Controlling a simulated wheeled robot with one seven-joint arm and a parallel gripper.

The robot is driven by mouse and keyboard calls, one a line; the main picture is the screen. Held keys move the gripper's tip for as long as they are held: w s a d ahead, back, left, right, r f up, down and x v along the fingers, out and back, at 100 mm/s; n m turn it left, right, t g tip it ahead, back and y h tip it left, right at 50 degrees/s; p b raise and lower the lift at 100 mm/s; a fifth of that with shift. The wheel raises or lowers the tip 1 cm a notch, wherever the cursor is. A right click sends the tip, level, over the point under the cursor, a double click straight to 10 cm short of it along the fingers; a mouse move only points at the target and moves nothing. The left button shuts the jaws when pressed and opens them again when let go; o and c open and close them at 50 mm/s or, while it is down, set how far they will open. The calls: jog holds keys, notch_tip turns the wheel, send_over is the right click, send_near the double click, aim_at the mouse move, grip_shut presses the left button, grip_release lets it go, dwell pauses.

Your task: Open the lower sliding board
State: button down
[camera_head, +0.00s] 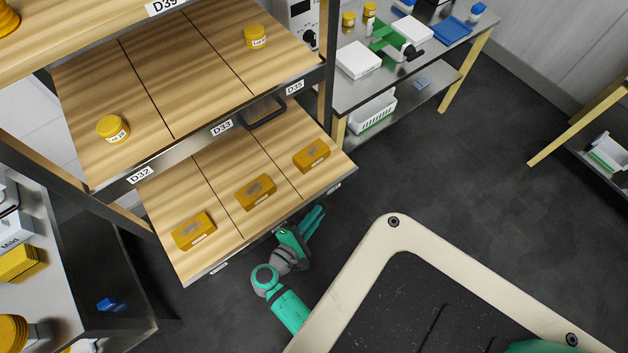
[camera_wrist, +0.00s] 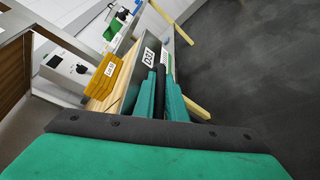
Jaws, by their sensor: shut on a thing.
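The lower sliding board (camera_head: 222,232) is a wooden shelf board with a metal front edge. It sticks out past the board above it, and its back part is hidden under that board. Three orange-yellow blocks lie on it: left (camera_head: 194,230), middle (camera_head: 255,191) and right (camera_head: 311,155). My gripper (camera_head: 308,226) is at the front edge, right of its middle. In the wrist view my gripper (camera_wrist: 163,88) is shut on the black handle (camera_wrist: 160,92) of this board, beside a label D31 (camera_wrist: 148,57).
The upper board (camera_head: 180,75) has a black handle (camera_head: 264,113) and two yellow jars, left (camera_head: 113,129) and right (camera_head: 255,36). A metal table (camera_head: 395,85) stands behind right. Dark floor (camera_head: 430,170) is clear at the right.

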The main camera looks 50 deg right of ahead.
jog(key=c, duration=2.1)
grip_release()
jog(key=shift+w, duration=0.1)
jog(key=shift+a, duration=0.15)
jog(key=shift+w+a+r, duration=0.1)
jog(key=shift+a, duration=0.2)
jog(key=v, duration=1)
